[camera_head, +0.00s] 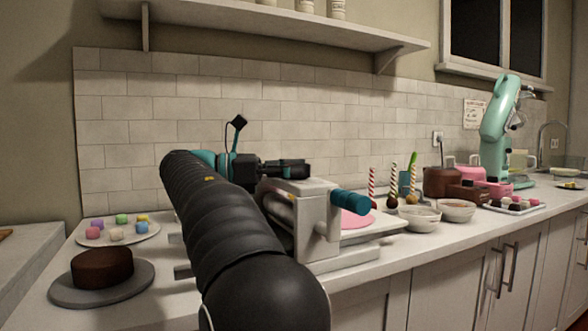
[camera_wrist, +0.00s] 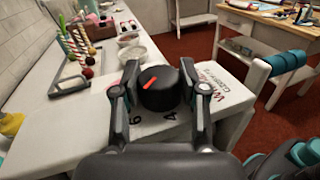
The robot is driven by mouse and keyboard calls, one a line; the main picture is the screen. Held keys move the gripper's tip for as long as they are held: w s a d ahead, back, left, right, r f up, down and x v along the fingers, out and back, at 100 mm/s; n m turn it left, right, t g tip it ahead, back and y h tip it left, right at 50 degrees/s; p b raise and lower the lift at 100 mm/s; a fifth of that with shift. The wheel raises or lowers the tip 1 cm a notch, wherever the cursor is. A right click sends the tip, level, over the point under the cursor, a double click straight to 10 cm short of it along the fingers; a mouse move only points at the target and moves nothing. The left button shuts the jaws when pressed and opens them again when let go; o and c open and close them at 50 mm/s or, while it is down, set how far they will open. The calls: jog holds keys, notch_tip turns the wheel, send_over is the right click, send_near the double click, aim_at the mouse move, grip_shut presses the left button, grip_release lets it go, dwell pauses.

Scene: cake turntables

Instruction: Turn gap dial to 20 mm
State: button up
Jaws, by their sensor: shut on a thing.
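The gap dial (camera_wrist: 160,96) is a round black knob with a short orange-red mark on top, slanting from lower left to upper right in the wrist view. My gripper (camera_wrist: 158,72) is shut on it, one finger on each side. Parts of printed numbers show on the pale face below the knob; a 4 is the clearest, and the scale around the mark is hidden or too small to read. The dial belongs to a pale roller machine (camera_head: 316,239) with a teal handle (camera_head: 350,203). In the head view my gripper (camera_head: 300,169) is at the machine's top; the dial is not distinguishable there.
A plate of coloured cubes (camera_head: 140,236) and a chocolate cake (camera_head: 102,268) on a grey turntable stand left of my arm. Bowls (camera_head: 420,214), striped sticks and a mint mixer (camera_head: 497,125) stand to the right. The wall is close behind.

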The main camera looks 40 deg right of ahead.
jog(key=shift+m+g+y, duration=0.3)
jog(key=shift+m+g, duration=0.1)
jog(key=shift+g, duration=0.2)
jog(key=o, duration=1.1)
jog(key=shift+o, duration=0.2)
jog(key=shift+r, duration=0.15)
jog(key=shift+r, duration=4.9)
